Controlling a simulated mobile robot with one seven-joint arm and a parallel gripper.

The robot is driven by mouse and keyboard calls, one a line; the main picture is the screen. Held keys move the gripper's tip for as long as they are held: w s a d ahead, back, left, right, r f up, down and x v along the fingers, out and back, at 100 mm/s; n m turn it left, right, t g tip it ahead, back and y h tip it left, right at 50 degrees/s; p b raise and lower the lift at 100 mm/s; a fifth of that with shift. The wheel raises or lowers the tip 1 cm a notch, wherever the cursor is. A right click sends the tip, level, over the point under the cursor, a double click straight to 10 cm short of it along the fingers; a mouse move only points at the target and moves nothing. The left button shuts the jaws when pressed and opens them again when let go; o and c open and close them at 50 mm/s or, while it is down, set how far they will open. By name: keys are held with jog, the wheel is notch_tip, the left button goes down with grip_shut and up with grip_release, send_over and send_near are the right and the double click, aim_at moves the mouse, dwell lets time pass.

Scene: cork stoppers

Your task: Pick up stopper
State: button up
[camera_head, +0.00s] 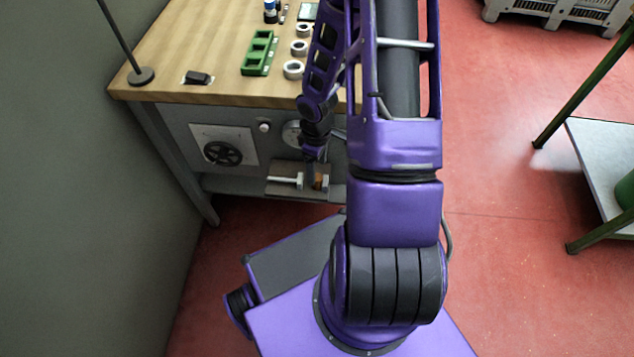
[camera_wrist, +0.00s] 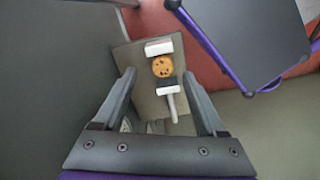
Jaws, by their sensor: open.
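The cork stopper (camera_wrist: 162,67) is a round, orange-tan disc with dark specks in the wrist view. It sits between a white block (camera_wrist: 158,47) and a white T-shaped piece (camera_wrist: 173,103) on a grey-brown plate (camera_wrist: 142,88). In the head view the stopper (camera_head: 318,182) is a small orange-brown patch, partly hidden by my gripper. My gripper (camera_wrist: 159,76) is open and empty. Its fingertips appear on either side of the stopper in the wrist view; I cannot tell how far away the stopper is in depth.
The plate is at the front of a wooden-topped workbench (camera_head: 190,60), below its top. A green tray (camera_head: 259,55) and several metal rings (camera_head: 293,69) lie on top. A black handwheel (camera_head: 222,153) is on the bench front.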

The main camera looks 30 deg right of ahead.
aim_at(317, 182)
notch_tip(317, 182, down, 4)
jog(key=shift+s+a+f+b, duration=0.15)
jog(key=shift+f+b, duration=0.1)
jog(key=shift+b, duration=0.4)
grip_shut()
